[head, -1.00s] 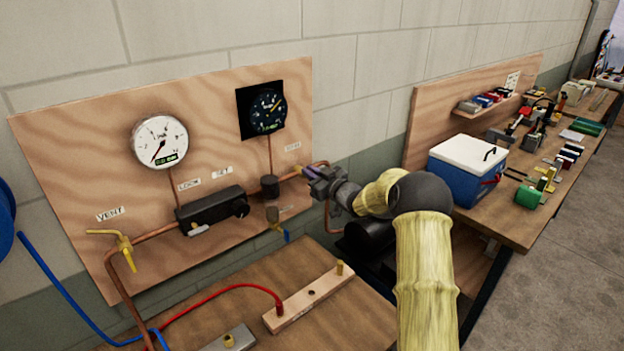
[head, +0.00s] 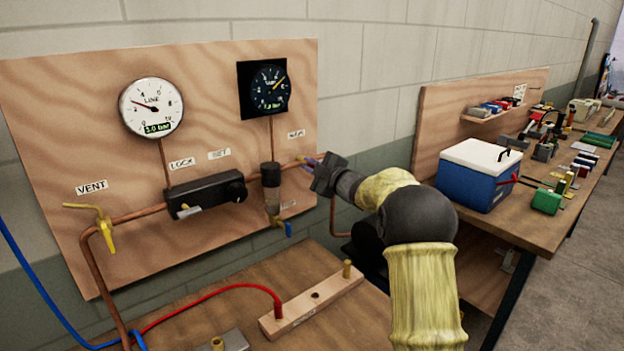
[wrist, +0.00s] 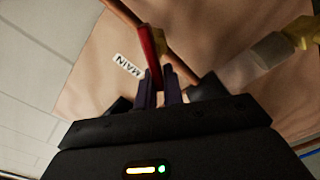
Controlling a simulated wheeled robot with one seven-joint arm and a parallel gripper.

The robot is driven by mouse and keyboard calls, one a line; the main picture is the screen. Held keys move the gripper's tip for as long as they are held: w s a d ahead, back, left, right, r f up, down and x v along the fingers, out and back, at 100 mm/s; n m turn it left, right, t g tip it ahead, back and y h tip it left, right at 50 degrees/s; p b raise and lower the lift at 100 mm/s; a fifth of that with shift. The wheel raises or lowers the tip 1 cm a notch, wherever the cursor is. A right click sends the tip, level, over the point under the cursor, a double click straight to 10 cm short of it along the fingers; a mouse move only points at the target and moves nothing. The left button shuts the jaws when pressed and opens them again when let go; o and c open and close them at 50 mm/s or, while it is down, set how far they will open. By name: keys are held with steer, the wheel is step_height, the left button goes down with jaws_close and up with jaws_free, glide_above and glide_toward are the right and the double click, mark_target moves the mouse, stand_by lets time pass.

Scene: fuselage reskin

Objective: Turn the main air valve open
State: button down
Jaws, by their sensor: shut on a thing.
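The main air valve shows in the wrist view as a red lever (wrist: 151,52) beside a brass body and the copper pipe, next to a label reading MAIN (wrist: 128,66). My gripper (wrist: 158,82) is shut on the red lever, with the lever between its two purple-grey fingers. In the head view my gripper (head: 318,168) is at the right end of the board's copper pipe, and it hides most of the valve. The line gauge (head: 151,107) has a white dial and a green readout of about 3.0 bar. The dark gauge (head: 269,88) hangs to its right.
A black regulator (head: 205,194) and a clear-bowled filter (head: 271,190) sit on the pipe left of my gripper. A yellow vent valve (head: 104,228) is at far left. A bench with a wooden bar (head: 312,300) lies below. A blue-and-white cooler (head: 478,173) stands on the right bench.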

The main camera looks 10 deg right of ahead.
steer(key=n+b, duration=0.1)
steer(key=f+n+b, duration=0.1)
steer(key=n+b, duration=0.2)
steer(key=b, duration=0.1)
steer(key=shift+s+a+f, duration=0.1)
steer(key=shift+a+f, duration=0.15)
steer(key=shift+f+n+b, duration=0.1)
steer(key=shift+n+b, duration=1.1)
steer(key=shift+n, duration=0.1)
steer(key=c, duration=1.5)
jaws_free()
steer(key=shift+s, duration=0.1)
steer(key=b+v, duration=0.2)
steer(key=v, duration=1.5)
steer(key=shift+s+d+b, duration=0.1)
steer(key=shift+d+b, duration=0.05)
steer(key=shift+b, duration=0.25)
